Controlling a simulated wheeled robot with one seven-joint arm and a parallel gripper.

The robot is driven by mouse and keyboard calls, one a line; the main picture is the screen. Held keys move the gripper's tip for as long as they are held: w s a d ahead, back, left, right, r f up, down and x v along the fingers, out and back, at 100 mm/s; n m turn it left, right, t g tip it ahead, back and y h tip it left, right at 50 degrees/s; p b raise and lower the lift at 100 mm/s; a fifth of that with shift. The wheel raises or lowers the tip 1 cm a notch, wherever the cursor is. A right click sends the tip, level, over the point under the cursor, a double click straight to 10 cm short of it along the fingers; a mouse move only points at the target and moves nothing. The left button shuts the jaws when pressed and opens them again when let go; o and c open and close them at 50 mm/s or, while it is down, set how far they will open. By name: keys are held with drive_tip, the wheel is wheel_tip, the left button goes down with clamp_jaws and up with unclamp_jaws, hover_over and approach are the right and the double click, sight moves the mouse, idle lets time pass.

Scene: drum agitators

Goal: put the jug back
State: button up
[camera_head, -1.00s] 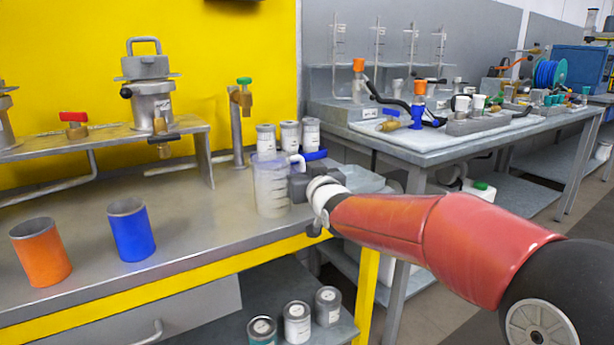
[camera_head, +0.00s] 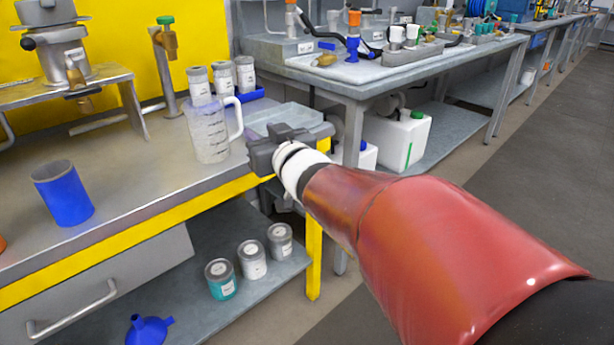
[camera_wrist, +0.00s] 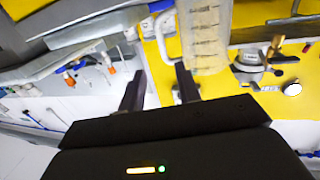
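The jug (camera_head: 208,136), clear with measuring marks and a handle on its right, stands upright on the grey bench. In the wrist view the jug (camera_wrist: 207,38) is at the top, right of centre, with its pale handle to the left. My gripper (camera_head: 261,153) is right of and in front of the jug, apart from it, by the bench's right end. In the wrist view its two fingers (camera_wrist: 160,84) are spread, with nothing held between them. The fingertips are hard to make out in the head view.
A shallow grey tray (camera_head: 286,118) lies right of the jug, close behind my gripper. A blue cup (camera_head: 64,194) is at the left. Bench between cup and jug is clear.

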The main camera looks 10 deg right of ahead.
drive_tip(key=s+d+f+m+g+h, duration=0.1)
drive_tip(key=s+d+f+g+h, duration=0.1)
drive_tip(key=s, duration=0.7)
drive_tip(key=s+d+f+m+g+h, duration=0.2)
drive_tip(key=s+d+f+g, duration=0.3)
drive_tip(key=s+d+f, duration=0.2)
drive_tip(key=s+d+f+m+g+h, duration=0.1)
drive_tip(key=s+d+f+g, duration=0.3)
drive_tip(key=s, duration=0.7)
drive_tip(key=shift+d+f+h, duration=0.45)
drive_tip(key=shift+f+h, duration=0.25)
drive_tip(key=shift+h, duration=0.1)
